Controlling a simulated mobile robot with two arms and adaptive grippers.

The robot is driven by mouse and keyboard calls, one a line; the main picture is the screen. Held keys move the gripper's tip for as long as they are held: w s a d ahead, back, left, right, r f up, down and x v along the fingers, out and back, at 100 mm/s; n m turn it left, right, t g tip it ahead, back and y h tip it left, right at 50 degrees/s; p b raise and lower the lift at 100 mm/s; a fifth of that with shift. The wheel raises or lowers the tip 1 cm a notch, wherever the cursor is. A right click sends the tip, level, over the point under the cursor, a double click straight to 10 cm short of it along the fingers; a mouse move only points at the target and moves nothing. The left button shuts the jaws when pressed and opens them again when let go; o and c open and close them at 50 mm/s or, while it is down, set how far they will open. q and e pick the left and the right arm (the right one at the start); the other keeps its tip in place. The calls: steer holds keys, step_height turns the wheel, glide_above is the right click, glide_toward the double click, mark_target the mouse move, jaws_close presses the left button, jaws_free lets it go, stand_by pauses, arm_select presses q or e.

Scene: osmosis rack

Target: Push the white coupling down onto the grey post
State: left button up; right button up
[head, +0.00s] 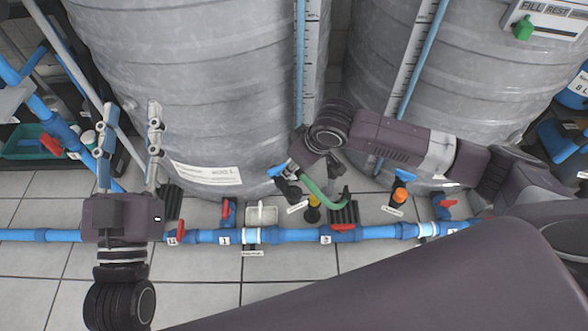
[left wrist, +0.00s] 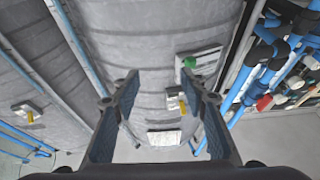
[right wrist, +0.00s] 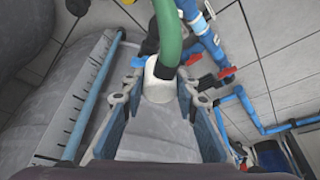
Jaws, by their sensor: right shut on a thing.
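My right gripper (right wrist: 160,88) is shut on the white coupling (right wrist: 159,72), which sits between its fingertips in the right wrist view. A green hose (right wrist: 167,30) runs from the coupling. In the head view the right gripper (head: 288,180) is in front of the left tank, above the blue pipe; the green hose (head: 318,195) curves away to the right, and the coupling is hard to make out there. I cannot pick out the grey post in any view. My left gripper (head: 131,118) is open and empty at the left; its spread fingers also show in the left wrist view (left wrist: 158,88).
Two large grey tanks (head: 190,75) stand behind. A blue pipe (head: 290,235) with red-handled valves runs across near the tiled floor. A yellow-topped fitting (head: 313,201) and an orange-capped one (head: 399,195) stand behind it. A teal bin (head: 25,145) is at the far left.

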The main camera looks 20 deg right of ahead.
mark_target(289, 160)
step_height(289, 160, up, 5)
steer(key=shift+r+p, duration=0.1)
steer(key=shift+p, duration=0.8)
step_height(289, 160, up, 4)
steer(key=shift+f+p, duration=0.1)
steer(key=shift+p, duration=0.6)
arm_select(q)
steer(key=s+a+f+g+y, duration=0.1)
steer(key=f+g, duration=0.4)
steer(key=f, duration=0.4)
steer(key=s+a+f+g+y, duration=0.2)
steer(key=f+g, duration=0.2)
steer(key=f, duration=0.6)
steer(key=shift+a+g+y, duration=0.15)
steer(key=shift+g+y, duration=0.15)
steer(key=shift+g, duration=0.1)
arm_select(e)
steer(key=shift+r, duration=0.3)
arm_select(q)
steer(key=shift+s+f, duration=0.1)
arm_select(e)
steer(key=s+d+r+m+h, duration=0.1)
steer(key=s+d+r+m, duration=0.1)
steer(key=r, duration=0.5)
steer(key=s+d+r+m+h, duration=0.1)
steer(key=s+r+m, duration=0.3)
steer(key=r, duration=0.4)
steer(key=shift+d+t, duration=0.3)
steer(key=shift+d, duration=0.2)
